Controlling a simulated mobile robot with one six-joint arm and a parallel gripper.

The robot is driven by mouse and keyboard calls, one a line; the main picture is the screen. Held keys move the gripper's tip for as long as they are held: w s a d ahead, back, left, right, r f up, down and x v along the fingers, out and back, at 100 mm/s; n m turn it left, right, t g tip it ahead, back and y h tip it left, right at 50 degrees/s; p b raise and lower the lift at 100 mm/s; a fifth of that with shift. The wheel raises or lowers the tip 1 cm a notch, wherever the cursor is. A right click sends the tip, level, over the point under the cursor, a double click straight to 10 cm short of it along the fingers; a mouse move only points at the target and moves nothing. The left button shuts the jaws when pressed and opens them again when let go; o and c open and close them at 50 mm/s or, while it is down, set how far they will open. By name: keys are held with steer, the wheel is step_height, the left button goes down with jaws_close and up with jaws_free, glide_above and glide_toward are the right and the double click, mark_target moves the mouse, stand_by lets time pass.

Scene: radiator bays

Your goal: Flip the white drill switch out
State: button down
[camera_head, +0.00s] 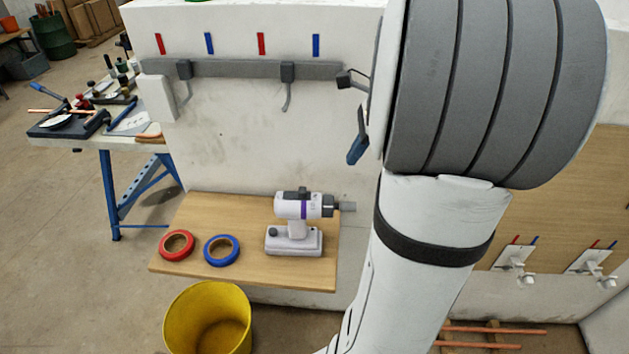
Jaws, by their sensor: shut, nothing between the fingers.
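The white drill (297,207) stands upright on its base on a wooden shelf (200,272) in the head view. It has a purple band, and its dark chuck points right. A dark part sits on top of its body, and a small dark round knob shows on the left of its base. I cannot tell which part is the switch or how it is set. My large grey and white arm (430,240) fills the right of the view, right of the drill and apart from it. My gripper is not visible.
A red tape roll (177,245) and a blue tape roll (221,250) lie left of the drill. A yellow bucket (208,318) stands below the shelf front. A grey hook rail (235,69) runs along the white wall above. A cluttered workbench (65,143) is at left.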

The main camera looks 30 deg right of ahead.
glide_toward(310, 195)
steer(key=f, duration=0.1)
steer(key=d+f, duration=0.1)
steer(key=f, duration=0.1)
steer(key=s+f, duration=0.1)
steer(key=f, duration=0.1)
steer(key=shift+s+d, duration=0.1)
steer(key=shift+d, duration=0.2)
steer(key=a, duration=0.1)
steer(key=w+a, duration=0.1)
steer(key=p, duration=0.1)
steer(key=shift+w+a+f, duration=0.25)
steer(key=shift+w+a, duration=0.1)
steer(key=shift+a, duration=0.05)
steer(key=shift+w+a, duration=0.25)
steer(key=shift+a, duration=0.15)
